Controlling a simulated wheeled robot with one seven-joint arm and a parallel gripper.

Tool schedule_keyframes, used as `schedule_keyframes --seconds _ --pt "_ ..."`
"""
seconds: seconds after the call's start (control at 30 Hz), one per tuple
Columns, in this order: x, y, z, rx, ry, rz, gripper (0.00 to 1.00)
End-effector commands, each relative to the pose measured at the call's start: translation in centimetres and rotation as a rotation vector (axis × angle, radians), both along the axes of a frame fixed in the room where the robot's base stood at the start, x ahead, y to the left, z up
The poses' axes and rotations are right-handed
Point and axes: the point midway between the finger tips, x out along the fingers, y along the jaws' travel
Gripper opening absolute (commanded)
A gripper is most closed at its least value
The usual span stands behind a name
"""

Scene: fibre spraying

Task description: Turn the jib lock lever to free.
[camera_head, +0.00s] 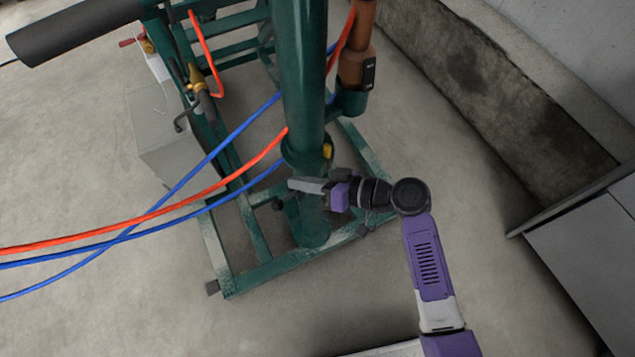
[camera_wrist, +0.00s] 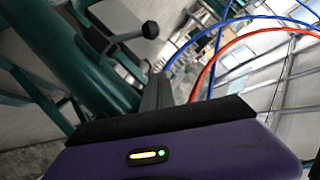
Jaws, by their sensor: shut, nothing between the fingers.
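The jib's green column (camera_head: 303,70) stands upright in the head view, with a collar round it and a small yellow part (camera_head: 327,151) on the collar. In the wrist view a lever with a grey arm and a black ball knob (camera_wrist: 150,30) juts out from the green column (camera_wrist: 80,55), up and to the right. A dark knob (camera_head: 278,204) left of the column in the head view looks like the same lever's end. My gripper (camera_head: 293,185) is shut and empty, reaching across the column's front. Its fingers (camera_wrist: 156,92) appear below the knob in the wrist view, seemingly apart from it.
Orange and blue hoses (camera_head: 150,215) run left from the column. A green base frame (camera_head: 270,268) spreads on the concrete floor. A brown cylinder (camera_head: 357,50) hangs right of the column. A grey cabinet (camera_head: 590,245) stands at the right. Floor between it and the frame is clear.

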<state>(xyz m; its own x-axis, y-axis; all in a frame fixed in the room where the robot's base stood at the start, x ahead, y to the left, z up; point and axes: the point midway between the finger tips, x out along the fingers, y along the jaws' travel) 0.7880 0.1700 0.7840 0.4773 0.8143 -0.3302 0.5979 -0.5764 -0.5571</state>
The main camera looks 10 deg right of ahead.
Motion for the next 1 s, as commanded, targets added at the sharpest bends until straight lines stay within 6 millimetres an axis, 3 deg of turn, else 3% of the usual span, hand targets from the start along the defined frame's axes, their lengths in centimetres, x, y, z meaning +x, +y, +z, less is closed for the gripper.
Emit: schedule_keyframes --seconds 0.17,0.43,1.0 --pt "1.3 2.7 -1.2 0.000 0.002 0.002 0.00" --pt "-0.4 3.3 -3.8 -0.001 0.001 0.000 0.00" --pt "-0.8 3.4 -4.4 -0.007 -0.008 0.000 0.00"
